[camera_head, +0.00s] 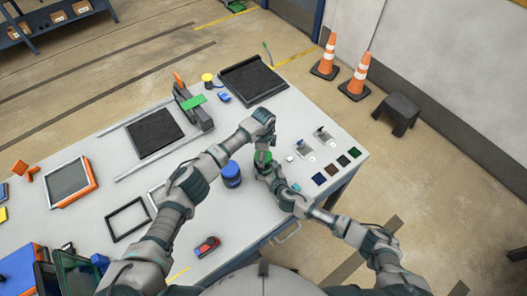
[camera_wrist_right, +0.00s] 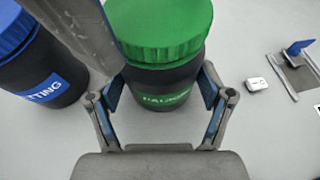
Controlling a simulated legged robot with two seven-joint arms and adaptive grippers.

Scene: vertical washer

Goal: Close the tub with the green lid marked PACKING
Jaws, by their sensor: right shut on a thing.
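The tub with the green lid (camera_head: 262,156) stands upright near the table's front edge. In the right wrist view the green lid (camera_wrist_right: 160,32) sits on top of the dark tub body (camera_wrist_right: 160,82), whose green label is partly readable as PACKING. Whether the lid is fully seated cannot be told. My right gripper (camera_head: 266,171) is shut on the tub body, one finger on each side below the lid. My left gripper (camera_head: 264,139) is right above the lid; its fingertips are too small to read. A grey part, probably of my left gripper, crosses the upper left of the wrist view.
A blue-lidded tub (camera_head: 231,174) stands close to the left; it also shows in the wrist view (camera_wrist_right: 40,60). Small tiles (camera_head: 331,169) and metal plates (camera_head: 304,149) lie to the right. A black frame (camera_head: 128,219) and a red-blue device (camera_head: 206,246) lie left.

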